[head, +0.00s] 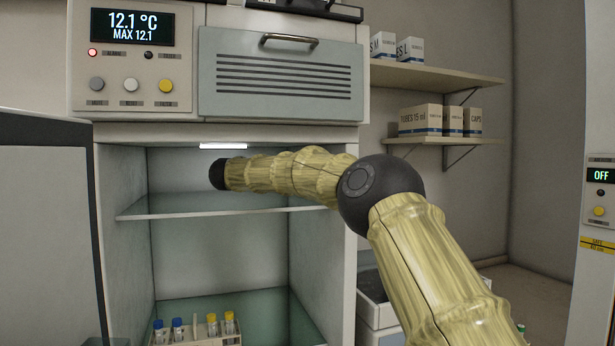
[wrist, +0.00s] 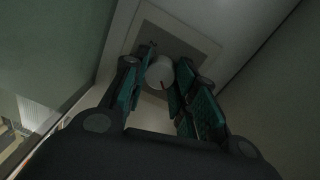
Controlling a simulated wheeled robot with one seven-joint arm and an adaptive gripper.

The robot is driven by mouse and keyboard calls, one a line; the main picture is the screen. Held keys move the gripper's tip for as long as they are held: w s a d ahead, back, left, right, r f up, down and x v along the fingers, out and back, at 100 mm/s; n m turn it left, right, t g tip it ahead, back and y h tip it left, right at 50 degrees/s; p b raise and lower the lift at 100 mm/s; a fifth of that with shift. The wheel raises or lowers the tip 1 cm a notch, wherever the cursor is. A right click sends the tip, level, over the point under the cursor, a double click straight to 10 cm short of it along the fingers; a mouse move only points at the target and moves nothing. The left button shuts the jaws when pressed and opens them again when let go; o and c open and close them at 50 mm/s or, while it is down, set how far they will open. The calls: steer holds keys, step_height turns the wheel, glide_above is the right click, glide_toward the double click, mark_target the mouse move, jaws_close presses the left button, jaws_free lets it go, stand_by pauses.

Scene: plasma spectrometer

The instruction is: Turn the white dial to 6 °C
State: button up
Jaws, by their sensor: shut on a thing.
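The gripper and the dial are hidden there. The fridge display (head: 132,27) reads 12.1 °C, MAX 12.1. A red lamp (head: 92,52) is lit below it.
The glass shelf (head: 160,208) lies below my arm. A rack of tubes (head: 205,331) with blue and yellow caps stands at the fridge bottom. The open door (head: 45,220) is at left. Wall shelves (head: 440,76) with boxes are at right.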

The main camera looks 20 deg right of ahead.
steer(key=shift+f, duration=0.1)
steer(key=o, duration=1)
steer(key=shift+o, duration=0.2)
steer(key=shift+a, duration=0.15)
steer(key=a, duration=1.1)
steer(key=shift+s+a+r, duration=0.2)
steer(key=shift+a+r, duration=0.15)
